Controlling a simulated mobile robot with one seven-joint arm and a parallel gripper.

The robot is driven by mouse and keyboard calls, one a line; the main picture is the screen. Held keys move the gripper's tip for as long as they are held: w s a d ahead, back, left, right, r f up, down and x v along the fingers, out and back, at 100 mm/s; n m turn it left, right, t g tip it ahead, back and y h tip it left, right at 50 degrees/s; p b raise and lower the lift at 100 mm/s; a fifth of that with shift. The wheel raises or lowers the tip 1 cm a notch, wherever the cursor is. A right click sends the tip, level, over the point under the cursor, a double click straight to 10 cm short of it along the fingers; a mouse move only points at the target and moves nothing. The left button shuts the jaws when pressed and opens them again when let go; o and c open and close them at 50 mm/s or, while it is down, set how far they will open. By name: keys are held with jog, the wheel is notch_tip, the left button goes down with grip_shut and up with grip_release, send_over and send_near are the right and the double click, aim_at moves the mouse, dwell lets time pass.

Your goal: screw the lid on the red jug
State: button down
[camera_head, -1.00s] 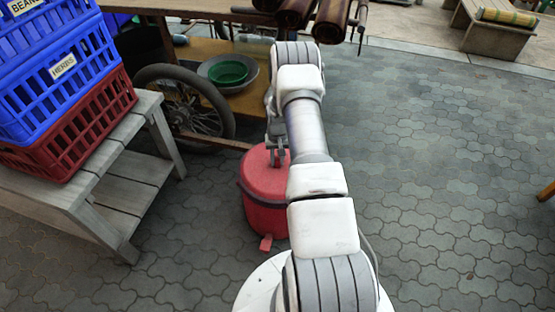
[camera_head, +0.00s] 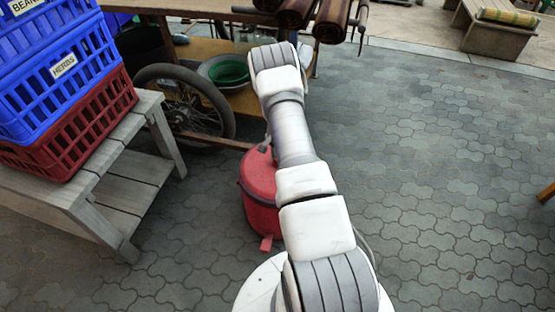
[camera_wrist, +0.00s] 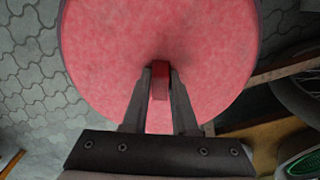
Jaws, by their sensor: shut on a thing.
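The red jug (camera_head: 262,218) stands upright on the paving, left of my arm, with a dark band round its upper part and a small red tab low at its front. Its red lid (camera_head: 259,172) sits on top, partly hidden by my arm. In the wrist view the lid (camera_wrist: 105,60) is a wide speckled red disc with a small red knob (camera_wrist: 160,84) standing up from it. My gripper (camera_wrist: 160,72) is shut on this knob, one finger on each side. My arm mostly hides the gripper in the head view. I cannot tell how tightly the lid sits.
A grey wooden stand (camera_head: 130,170) with a red crate (camera_head: 75,135) and blue crates (camera_head: 60,75) is at left. A spoked wheel (camera_head: 190,105), a green bowl (camera_head: 229,72) and a wooden cart lie behind the jug. The paving (camera_head: 440,170) at right is clear.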

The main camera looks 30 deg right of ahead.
jog(key=shift+s+d+f+m, duration=0.1)
jog(key=shift+s+d+m, duration=0.2)
jog(key=shift+m, duration=0.6)
jog(key=c, duration=0.6)
grip_release()
jog(key=shift+w, duration=0.1)
jog(key=shift+a, duration=0.1)
jog(key=shift+w+r+p, duration=0.1)
jog(key=shift+r+p, duration=0.2)
jog(key=shift+r, duration=0.2)
jog(key=shift+a+r+p, duration=0.1)
jog(key=shift+r+p, duration=1.9)
jog(key=shift+r, duration=1.6)
